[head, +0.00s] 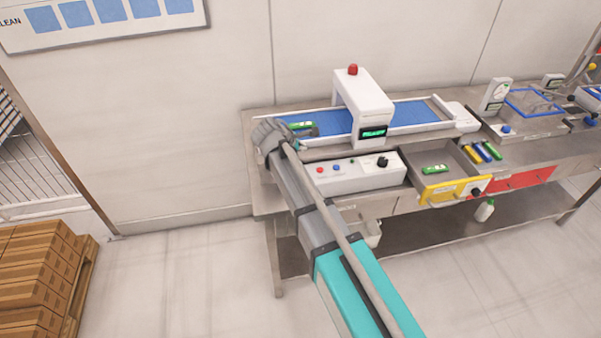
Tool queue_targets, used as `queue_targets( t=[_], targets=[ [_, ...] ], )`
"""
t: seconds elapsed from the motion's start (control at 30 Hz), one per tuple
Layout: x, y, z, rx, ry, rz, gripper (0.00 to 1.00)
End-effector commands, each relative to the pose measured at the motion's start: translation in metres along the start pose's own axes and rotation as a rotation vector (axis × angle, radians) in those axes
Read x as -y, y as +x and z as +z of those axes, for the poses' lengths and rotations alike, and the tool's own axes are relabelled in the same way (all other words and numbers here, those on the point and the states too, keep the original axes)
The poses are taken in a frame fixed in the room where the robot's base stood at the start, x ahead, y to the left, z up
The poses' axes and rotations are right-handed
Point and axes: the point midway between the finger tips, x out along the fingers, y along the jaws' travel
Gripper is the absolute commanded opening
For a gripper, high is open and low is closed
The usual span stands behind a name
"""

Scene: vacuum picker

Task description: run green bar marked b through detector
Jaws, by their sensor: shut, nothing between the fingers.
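A green bar (301,125) lies on the left end of the blue conveyor belt (340,120). A second green bar (434,169) lies in the open drawer (450,158). A third green bar (492,149) lies in a row on the bench, right of the drawer. Any letters on the bars are too small to read. The white detector (365,100) arches over the belt, with a red lamp on top and a lit green display. My gripper (314,131) is shut and empty at the belt's left end, close beside the green bar there; I cannot tell whether they touch.
A white control box (358,174) with red and blue buttons and a black knob stands in front of the belt. A yellow bar (471,154) and a blue bar (481,152) lie beside the third green bar. A scale (496,96) stands further right. Stacked cartons (38,275) are at lower left.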

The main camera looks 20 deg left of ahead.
Motion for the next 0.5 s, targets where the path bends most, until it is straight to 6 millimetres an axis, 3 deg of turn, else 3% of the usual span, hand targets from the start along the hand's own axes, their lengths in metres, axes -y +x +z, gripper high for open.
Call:
queue_targets(
  t=[0.5],
  targets=[
    [0.021, 0.029, -0.021, -0.001, 0.001, -0.001, 0.00]
  ],
)
